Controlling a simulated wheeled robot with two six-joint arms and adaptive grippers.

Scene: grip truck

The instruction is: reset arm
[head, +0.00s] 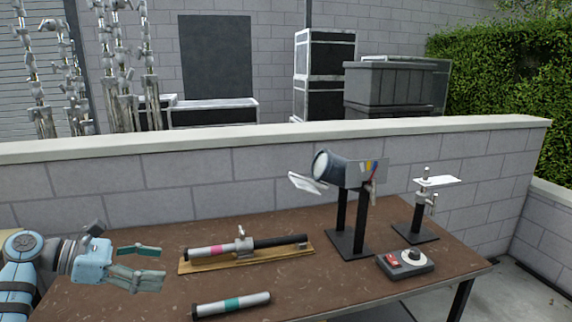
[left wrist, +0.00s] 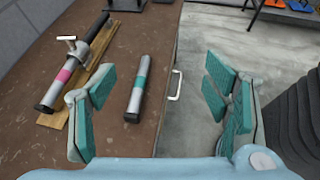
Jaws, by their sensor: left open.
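My left gripper (head: 140,264) is open and empty at the left end of the brown table, its teal-padded fingers pointing right. In the left wrist view the fingers of the left gripper (left wrist: 165,88) are spread wide, with nothing between the pads. A grey tube with a teal band (head: 231,305) lies on the table to the right of the gripper, apart from it; the tube also shows in the left wrist view (left wrist: 137,88). My right gripper is not in view.
A tube with a pink band (head: 210,251) lies on a wooden board (head: 187,266). A lamp-like device on a stand (head: 335,168), a small clamp stand (head: 417,215) and a control box (head: 405,264) stand at the right. A low wall (head: 200,180) runs behind the table.

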